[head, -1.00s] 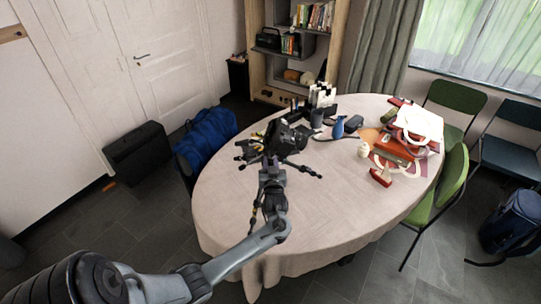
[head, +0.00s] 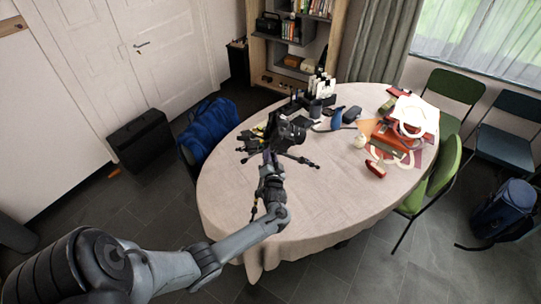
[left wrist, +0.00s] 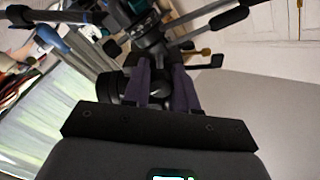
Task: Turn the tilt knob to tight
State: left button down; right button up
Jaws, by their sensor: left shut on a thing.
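A small black tripod with a camera head (head: 288,130) stands on the table, its legs spread across the cloth. My left gripper (head: 269,158) reaches it from the front. In the left wrist view, the two dark purple fingers of my left gripper (left wrist: 163,78) are closed in on a dark part of the tripod head, which I take to be the tilt knob (left wrist: 160,72). The fingers cover most of the knob, and any marking on it cannot be read. My right gripper is not in view.
Behind the tripod are a dark cup (head: 315,106) and a blue item (head: 336,120). A pile of red boxes (head: 400,135) lies at the right. Chairs surround the table.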

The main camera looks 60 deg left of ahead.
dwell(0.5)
pick_arm(q)
jog(key=c, duration=1.2)
grip_release()
jog(key=shift+o, duration=0.2)
jog(key=v, duration=1.1)
jog(key=shift+p, duration=0.3)
jog(key=shift+a+f, duration=0.1)
